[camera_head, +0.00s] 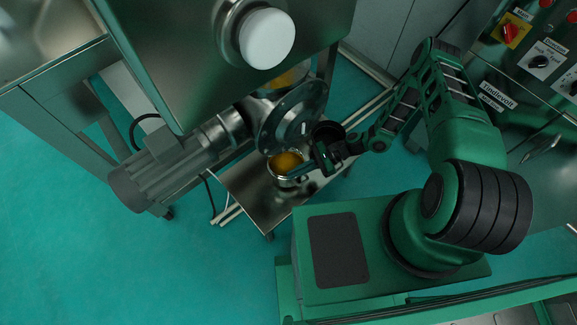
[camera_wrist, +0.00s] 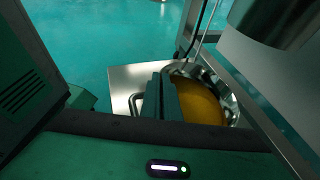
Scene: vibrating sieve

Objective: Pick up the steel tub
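The steel tub (camera_head: 285,180) is a round, shiny pan with yellow-orange material inside, low under the machine. In the wrist view its rim (camera_wrist: 232,108) shows to the right of the fingers, with the yellow-orange fill close beside them. A dark loop, which looks like a handle, shows just left of the fingers. My gripper (camera_head: 300,170) is at the tub's right side in the head view. In the wrist view my gripper (camera_wrist: 165,98) has its fingers close together, seemingly shut on the tub's near handle. The fingertips' exact contact is hidden.
A steel shelf (camera_head: 250,190) lies under the tub. The sieve machine's round flange (camera_head: 292,115) and motor (camera_head: 165,170) hang close above and left. A control panel (camera_head: 540,60) is at upper right. Teal floor (camera_head: 170,260) is open at lower left.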

